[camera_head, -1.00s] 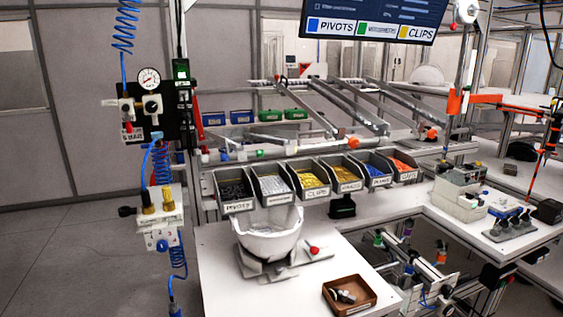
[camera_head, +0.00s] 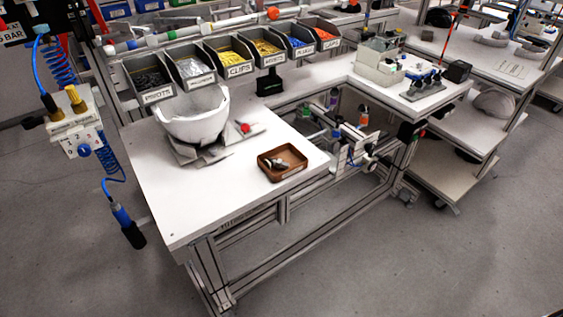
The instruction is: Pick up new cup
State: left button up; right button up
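A white helmet shell (camera_head: 192,115), shaped like a bowl or cup, rests open side up on a grey fixture (camera_head: 205,148) on the left part of the white worktable. A red knob sits at the fixture's right side. Another pale helmet shell (camera_head: 493,103) lies on the middle shelf of the rack at the right. Some curved light pieces (camera_head: 489,37) lie on that rack's top. No gripper or arm of mine shows in this view.
The white worktable (camera_head: 180,205) has bare room at its front left. A brown tray (camera_head: 283,174) with small metal parts stands near its right edge. Labelled bins (camera_head: 158,95) line the back. A blue-handled tool (camera_head: 122,215) hangs at the left. The floor in front is clear.

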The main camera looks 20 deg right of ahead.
aim_at(418, 83)
jog(key=z, duration=0.45)
jog(key=k+z, duration=0.15)
jog(key=z, duration=0.3)
jog(key=k+z, duration=0.1)
jog(key=z, duration=0.35)
jog(key=i+j+u, duration=0.15)
jog(key=i+u, duration=0.55)
jog(key=i, duration=0.15)
jog(key=i+u, duration=0.3)
jog(key=i, duration=0.15)
